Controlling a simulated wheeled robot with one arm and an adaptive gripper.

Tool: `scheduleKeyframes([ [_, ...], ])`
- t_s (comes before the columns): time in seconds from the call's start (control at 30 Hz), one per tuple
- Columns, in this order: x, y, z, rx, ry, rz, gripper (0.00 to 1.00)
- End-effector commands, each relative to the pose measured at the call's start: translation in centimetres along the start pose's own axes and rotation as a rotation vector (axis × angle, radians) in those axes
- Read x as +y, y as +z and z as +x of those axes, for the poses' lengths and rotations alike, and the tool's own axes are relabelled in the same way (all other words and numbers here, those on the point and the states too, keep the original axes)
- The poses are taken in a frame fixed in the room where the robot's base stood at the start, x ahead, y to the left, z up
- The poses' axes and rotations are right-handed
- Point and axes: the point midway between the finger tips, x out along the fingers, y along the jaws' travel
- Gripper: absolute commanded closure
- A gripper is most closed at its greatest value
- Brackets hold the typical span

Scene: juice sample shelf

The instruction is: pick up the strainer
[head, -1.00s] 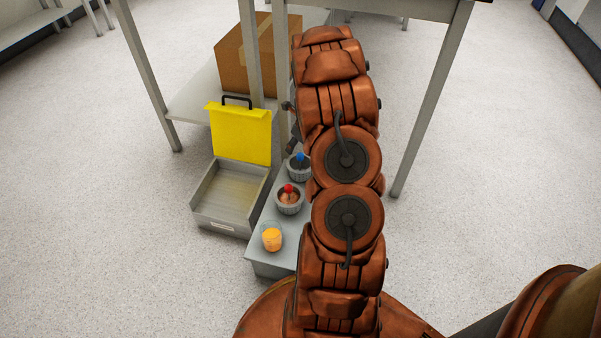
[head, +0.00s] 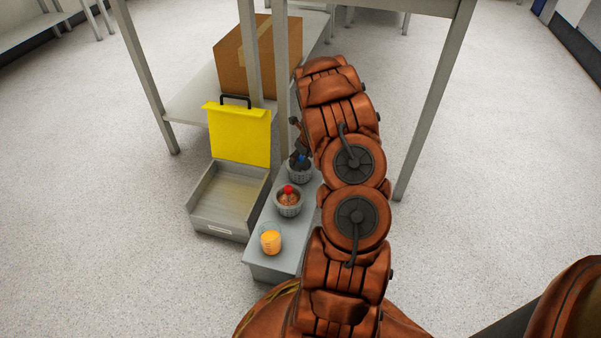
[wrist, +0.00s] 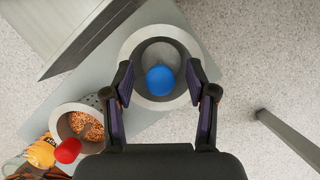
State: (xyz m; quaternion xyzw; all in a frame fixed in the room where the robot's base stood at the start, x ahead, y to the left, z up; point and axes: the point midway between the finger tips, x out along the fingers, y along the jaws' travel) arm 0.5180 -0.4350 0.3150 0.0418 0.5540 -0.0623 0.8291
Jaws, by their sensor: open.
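One cup (head: 299,174), also in the wrist view (wrist: 133,50), has a blue ball knob (wrist: 160,80) and looks empty inside. The other cup (head: 288,209), also in the wrist view (wrist: 59,118), has a red ball knob (wrist: 67,150), holes in its wall and brown bits inside. My gripper (wrist: 160,88) is open above the blue-knobbed cup, with one finger on each side of the blue knob, not closed on it. In the head view my arm partly hides this cup.
A grey case (head: 207,222) with a raised yellow lid (head: 238,135) lies to the left. A cardboard box (head: 232,62) sits on the shelf behind. Table legs (head: 435,100) stand close by.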

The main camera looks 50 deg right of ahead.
Motion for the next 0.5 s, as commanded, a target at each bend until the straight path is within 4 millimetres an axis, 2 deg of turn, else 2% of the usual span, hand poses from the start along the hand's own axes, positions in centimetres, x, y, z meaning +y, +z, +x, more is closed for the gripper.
scheduleKeyframes([
  [0.07, -0.02, -0.07, 0.6, 0.0, 0.0, 0.0, 0.43],
  [0.3, 0.02, -0.01, 0.59, 0.0, 0.0, 0.0, 0.44],
  [0.5, 0.02, 0.0, 0.59, 0.0, 0.0, 0.0, 0.65],
])
